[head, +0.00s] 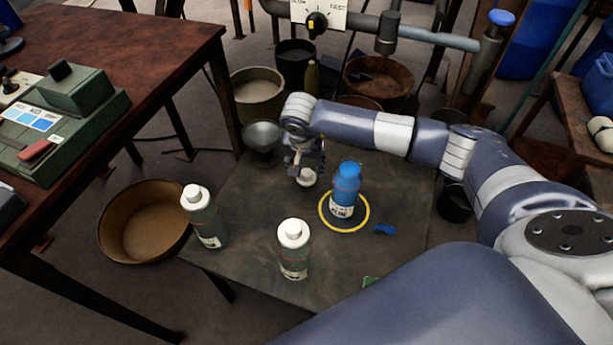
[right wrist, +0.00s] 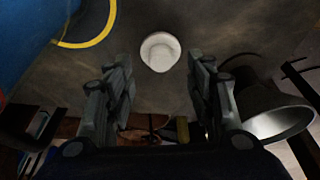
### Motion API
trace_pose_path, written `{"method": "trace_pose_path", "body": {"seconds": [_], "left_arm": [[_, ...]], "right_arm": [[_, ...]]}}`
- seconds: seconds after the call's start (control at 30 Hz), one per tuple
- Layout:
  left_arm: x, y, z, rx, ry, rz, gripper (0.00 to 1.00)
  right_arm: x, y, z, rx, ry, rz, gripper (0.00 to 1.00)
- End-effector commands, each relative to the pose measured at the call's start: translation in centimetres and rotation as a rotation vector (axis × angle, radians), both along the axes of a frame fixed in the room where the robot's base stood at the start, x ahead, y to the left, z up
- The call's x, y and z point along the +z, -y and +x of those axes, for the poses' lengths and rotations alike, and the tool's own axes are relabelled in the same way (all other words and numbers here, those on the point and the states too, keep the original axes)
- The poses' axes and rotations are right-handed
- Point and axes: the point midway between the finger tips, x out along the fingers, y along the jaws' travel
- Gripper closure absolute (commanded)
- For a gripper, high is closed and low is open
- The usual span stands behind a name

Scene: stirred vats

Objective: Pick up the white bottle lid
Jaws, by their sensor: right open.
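The white lid (head: 306,178) lies on the dark table top, left of the blue bottle. In the right wrist view the lid (right wrist: 160,52) shows as a small white cap between and beyond the fingertips. My right gripper (head: 304,164) is just above the lid in the head view and partly covers it. Its two fingers (right wrist: 159,75) are apart with nothing held between them. I cannot tell whether the fingers touch the lid. My left gripper is not in view.
The blue bottle (head: 347,184) stands inside a yellow ring (head: 361,221). Two bottles with white caps stand nearer, one left (head: 205,222) and one centre (head: 293,255). A small blue piece (head: 385,229) lies right. A metal funnel-like bowl (head: 262,135) is beyond the table's far-left edge.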

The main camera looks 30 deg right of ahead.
Motion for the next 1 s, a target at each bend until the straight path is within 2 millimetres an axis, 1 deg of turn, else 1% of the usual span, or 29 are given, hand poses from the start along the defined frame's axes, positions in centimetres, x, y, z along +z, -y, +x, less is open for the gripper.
{"method": "trace_pose_path", "body": {"seconds": [0.1, 0.3, 0.4, 0.6, 0.63, 0.67, 0.7, 0.77, 0.8, 1.0], "left_arm": [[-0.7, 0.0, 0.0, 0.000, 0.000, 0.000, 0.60], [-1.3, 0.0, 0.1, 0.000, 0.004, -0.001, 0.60], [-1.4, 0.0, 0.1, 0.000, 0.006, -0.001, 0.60], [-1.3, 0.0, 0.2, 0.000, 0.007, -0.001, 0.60], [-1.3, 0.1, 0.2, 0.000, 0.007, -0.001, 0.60], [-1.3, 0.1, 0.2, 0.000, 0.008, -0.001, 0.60], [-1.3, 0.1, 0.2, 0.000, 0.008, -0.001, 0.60], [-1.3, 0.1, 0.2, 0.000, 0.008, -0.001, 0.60], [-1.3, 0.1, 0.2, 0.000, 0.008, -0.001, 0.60], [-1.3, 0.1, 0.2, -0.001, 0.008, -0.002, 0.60]], "right_arm": [[-1.9, 0.2, 0.4, -0.001, -0.005, 0.001, 0.50], [-4.3, 0.8, 1.2, 0.000, -0.004, 0.002, 0.50], [-4.7, 0.9, 1.4, 0.001, -0.002, 0.000, 0.50], [-4.7, 0.9, 1.4, 0.001, -0.002, 0.000, 0.50], [-4.6, 0.9, 1.4, 0.001, -0.002, 0.000, 0.55], [-4.6, 0.9, 1.4, 0.001, -0.002, 0.000, 0.62], [-4.6, 0.9, 1.4, 0.001, -0.002, 0.000, 0.70], [-4.6, 0.9, 1.4, 0.001, -0.002, 0.000, 0.82], [-4.6, 0.9, 1.4, 0.001, -0.002, 0.000, 0.86], [-4.6, 0.9, 1.4, 0.001, -0.002, 0.000, 0.87]]}}
